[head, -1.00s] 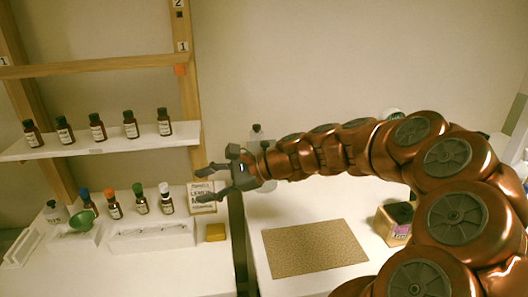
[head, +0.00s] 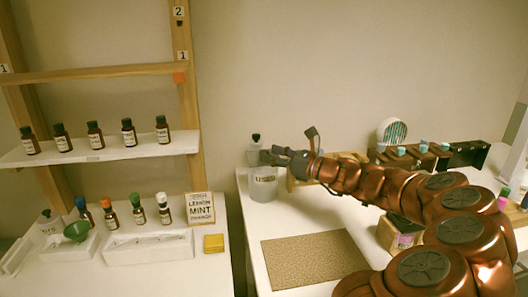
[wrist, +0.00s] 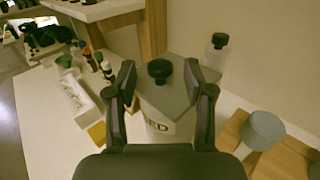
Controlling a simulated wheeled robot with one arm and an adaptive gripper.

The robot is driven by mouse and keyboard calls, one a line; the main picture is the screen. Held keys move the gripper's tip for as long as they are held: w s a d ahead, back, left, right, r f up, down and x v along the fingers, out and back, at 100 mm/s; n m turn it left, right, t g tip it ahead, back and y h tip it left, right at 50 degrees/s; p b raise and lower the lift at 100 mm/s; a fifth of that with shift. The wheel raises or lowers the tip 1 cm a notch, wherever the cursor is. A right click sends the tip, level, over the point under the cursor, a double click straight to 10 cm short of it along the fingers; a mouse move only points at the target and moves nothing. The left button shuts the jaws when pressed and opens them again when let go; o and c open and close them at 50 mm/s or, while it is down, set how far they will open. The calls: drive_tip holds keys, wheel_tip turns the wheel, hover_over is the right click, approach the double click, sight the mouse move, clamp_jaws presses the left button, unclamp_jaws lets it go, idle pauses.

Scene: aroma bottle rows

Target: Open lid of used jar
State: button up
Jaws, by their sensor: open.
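The used jar (head: 263,188) is a pale, clear-walled container with a "USED" label, standing at the left end of the white table in the head view. In the wrist view the jar (wrist: 158,130) shows part of that label. Its grey lid (wrist: 172,98) is on, with a round black knob (wrist: 159,69) on top. My gripper (wrist: 160,76) is open and empty, its two fingers on either side of the knob in the picture. Whether they are down at knob height I cannot tell. In the head view my gripper (head: 288,146) is just right of the jar's top.
A black-capped clear bottle (wrist: 215,50) stands close behind the jar. A wooden holder (wrist: 285,155) with a grey round piece is to the right. A tan mat (head: 315,258) lies in front. Several brown bottles (head: 139,210) stand on the left table beside a lemon mint card (head: 201,209).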

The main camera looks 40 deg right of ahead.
sight(267, 152)
drive_tip(key=shift+x, duration=1.6)
drive_tip(key=shift+c, duration=0.4)
clamp_jaws()
